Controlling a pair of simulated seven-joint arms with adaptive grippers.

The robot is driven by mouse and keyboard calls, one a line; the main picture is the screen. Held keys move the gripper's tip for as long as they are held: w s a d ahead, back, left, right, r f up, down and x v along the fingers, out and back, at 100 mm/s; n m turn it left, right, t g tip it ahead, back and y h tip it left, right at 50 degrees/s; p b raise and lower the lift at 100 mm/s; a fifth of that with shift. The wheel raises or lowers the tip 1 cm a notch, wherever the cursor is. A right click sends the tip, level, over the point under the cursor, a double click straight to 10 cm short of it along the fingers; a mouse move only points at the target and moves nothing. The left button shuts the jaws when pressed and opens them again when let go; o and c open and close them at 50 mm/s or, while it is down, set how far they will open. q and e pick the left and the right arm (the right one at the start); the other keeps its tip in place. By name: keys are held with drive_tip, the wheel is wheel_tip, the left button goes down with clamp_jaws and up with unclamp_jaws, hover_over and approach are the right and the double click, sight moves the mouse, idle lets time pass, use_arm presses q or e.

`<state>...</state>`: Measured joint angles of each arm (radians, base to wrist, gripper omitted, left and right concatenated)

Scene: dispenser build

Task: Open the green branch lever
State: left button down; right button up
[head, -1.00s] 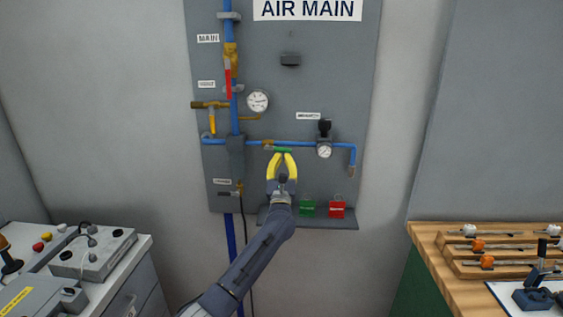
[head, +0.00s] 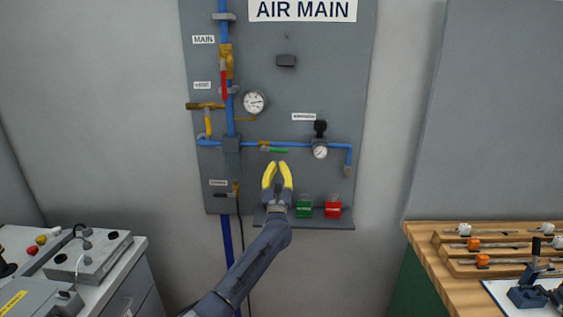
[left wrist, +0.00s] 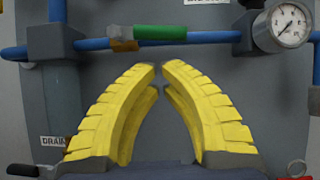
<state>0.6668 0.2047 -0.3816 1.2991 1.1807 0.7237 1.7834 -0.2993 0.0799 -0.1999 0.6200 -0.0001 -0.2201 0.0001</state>
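The green branch lever (head: 279,151) is on a brass valve (head: 264,146) in the horizontal blue pipe. It points right, lying roughly along the pipe and just below it. In the left wrist view the green lever (left wrist: 160,32) lies level across the pipe, above my fingertips. My left gripper (head: 277,164) has yellow fingers pointing up at the board, a little below the lever and apart from it in the picture. A narrow gap shows between the fingertips (left wrist: 160,68), with nothing between them. My right gripper is not in view.
On the grey board (head: 330,100) are a red lever (head: 224,82) hanging along the vertical pipe, a yellow lever (head: 208,122), a gauge (head: 254,103) and a regulator (head: 320,150). Benches stand at both sides.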

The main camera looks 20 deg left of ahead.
use_arm(q)
drive_tip(key=v, duration=1)
drive_tip(key=shift+s+a+f, duration=0.25)
drive_tip(key=shift+a+f, duration=0.05)
drive_tip(key=shift+f, duration=0.2)
